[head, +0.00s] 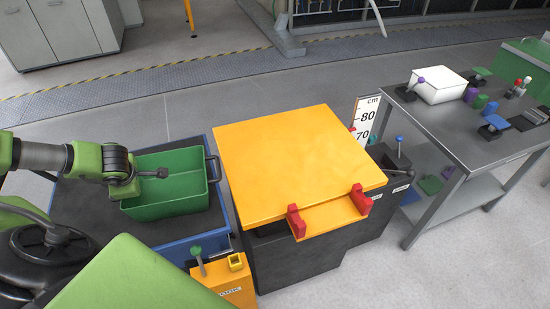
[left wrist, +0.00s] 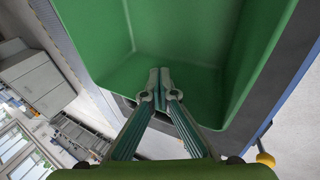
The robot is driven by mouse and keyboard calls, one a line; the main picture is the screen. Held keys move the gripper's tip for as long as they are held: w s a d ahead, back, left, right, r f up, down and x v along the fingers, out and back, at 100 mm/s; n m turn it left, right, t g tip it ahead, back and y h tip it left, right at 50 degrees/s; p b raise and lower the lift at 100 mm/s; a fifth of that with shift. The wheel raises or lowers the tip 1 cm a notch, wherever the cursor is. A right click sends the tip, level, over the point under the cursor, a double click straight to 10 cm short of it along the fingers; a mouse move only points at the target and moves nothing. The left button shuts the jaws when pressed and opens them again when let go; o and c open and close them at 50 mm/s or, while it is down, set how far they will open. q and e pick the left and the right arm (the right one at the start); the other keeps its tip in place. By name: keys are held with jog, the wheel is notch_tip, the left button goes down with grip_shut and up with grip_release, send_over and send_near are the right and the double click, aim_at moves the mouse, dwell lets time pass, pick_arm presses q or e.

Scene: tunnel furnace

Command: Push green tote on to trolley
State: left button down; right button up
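The green tote (head: 179,203) is an open box with a black handle (head: 212,168) on its right side. It sits on a dark, blue-edged platform (head: 85,208), left of the orange top; I cannot tell for sure which is the trolley. My left gripper (head: 161,173) reaches in from the left over the tote's opening. In the left wrist view its fingers (left wrist: 159,82) are together at the tips, with nothing visible between them. The tote's green inside (left wrist: 190,45) fills the view behind them; contact is unclear. My right gripper is not in view.
The orange top (head: 300,150) has red blocks (head: 296,221) at its front edge and stands close right of the platform. A small orange box (head: 232,285) with a green-knobbed lever is in front. A grey metal table (head: 440,130) with tools stands right. Floor behind is clear.

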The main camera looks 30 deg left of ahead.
pick_arm(q)
jog(key=shift+s+a+b, duration=0.95)
jog(key=shift+s+a, duration=0.7)
jog(key=shift+s, duration=0.25)
jog(key=shift+s+a+b, duration=0.95)
jog(key=shift+s+a, duration=0.65)
jog(key=shift+s, duration=0.25)
jog(key=shift+s+a, duration=0.3)
jog(key=shift+s, duration=0.1)
jog(key=shift+w+d+f+b, duration=0.1)
jog(key=shift+w+d+b, duration=0.45)
jog(key=shift+w+d, duration=0.3)
jog(key=shift+w, duration=0.15)
jog(key=shift+r, duration=0.2)
notch_tip(320, 180, up, 12)
jog(key=p, duration=0.8)
jog(key=shift+f, duration=0.15)
